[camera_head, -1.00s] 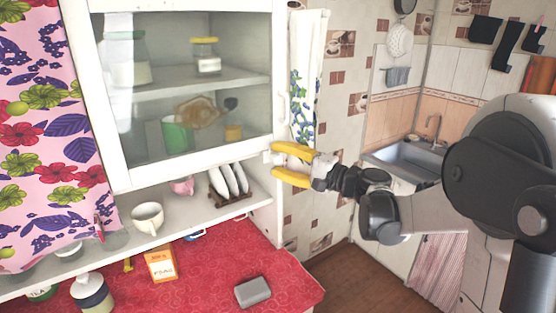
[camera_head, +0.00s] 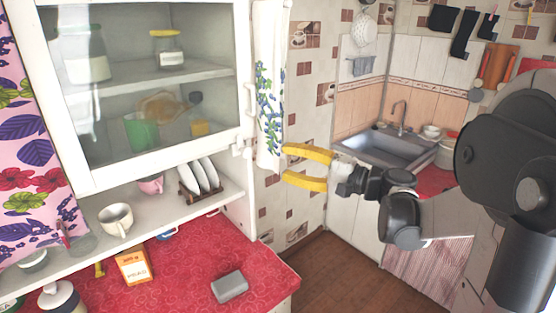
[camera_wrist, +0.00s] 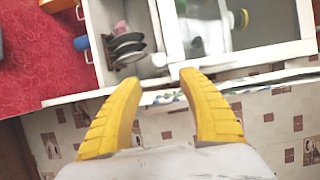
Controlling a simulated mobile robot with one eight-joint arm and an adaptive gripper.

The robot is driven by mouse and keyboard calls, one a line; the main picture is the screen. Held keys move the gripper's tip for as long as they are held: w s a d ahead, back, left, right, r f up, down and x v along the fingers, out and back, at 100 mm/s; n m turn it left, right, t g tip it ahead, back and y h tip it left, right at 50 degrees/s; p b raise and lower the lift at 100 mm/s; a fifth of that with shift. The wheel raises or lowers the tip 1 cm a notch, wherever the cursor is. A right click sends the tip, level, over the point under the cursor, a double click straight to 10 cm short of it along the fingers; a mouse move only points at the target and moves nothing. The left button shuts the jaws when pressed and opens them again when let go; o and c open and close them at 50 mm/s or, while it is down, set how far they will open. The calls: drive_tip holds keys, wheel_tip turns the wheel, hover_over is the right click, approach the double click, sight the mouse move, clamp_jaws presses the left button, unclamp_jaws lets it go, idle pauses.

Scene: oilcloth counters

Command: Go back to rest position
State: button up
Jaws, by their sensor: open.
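My gripper (camera_head: 291,166) has two yellow fingers, spread apart with nothing between them. In the head view it is in front of the tiled wall, to the right of the white cabinet (camera_head: 156,168). A gap shows between its fingertips and the cabinet's side. The cabinet's glass door (camera_head: 140,95) looks shut.
A red counter (camera_head: 190,262) holds an orange box (camera_head: 133,266) and a grey block (camera_head: 230,287). A cup (camera_head: 115,219) and a plate rack (camera_head: 200,178) stand on the open shelf. A patterned towel (camera_head: 270,100) hangs beside the cabinet. A sink (camera_head: 385,148) is behind my arm. Brown floor (camera_head: 335,275) is clear.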

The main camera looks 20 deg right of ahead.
idle(0.4)
drive_tip(key=s+a+f+n+g+h+b, duration=0.45)
drive_tip(key=s+a+f, duration=0.35)
drive_tip(key=a+f, duration=0.35)
drive_tip(key=s+d+f+n+g+h+b, duration=0.1)
drive_tip(key=s+f+n+h+b, duration=0.1)
drive_tip(key=s+f, duration=0.3)
drive_tip(key=s+d+f+n+g+h+b, duration=0.1)
drive_tip(key=s+d+f+n+h+b, duration=0.1)
drive_tip(key=s+f+h, duration=0.3)
drive_tip(key=s+f+n, duration=0.1)
drive_tip(key=s, duration=0.2)
drive_tip(key=shift+d+b, duration=0.25)
drive_tip(key=shift+b, duration=0.15)
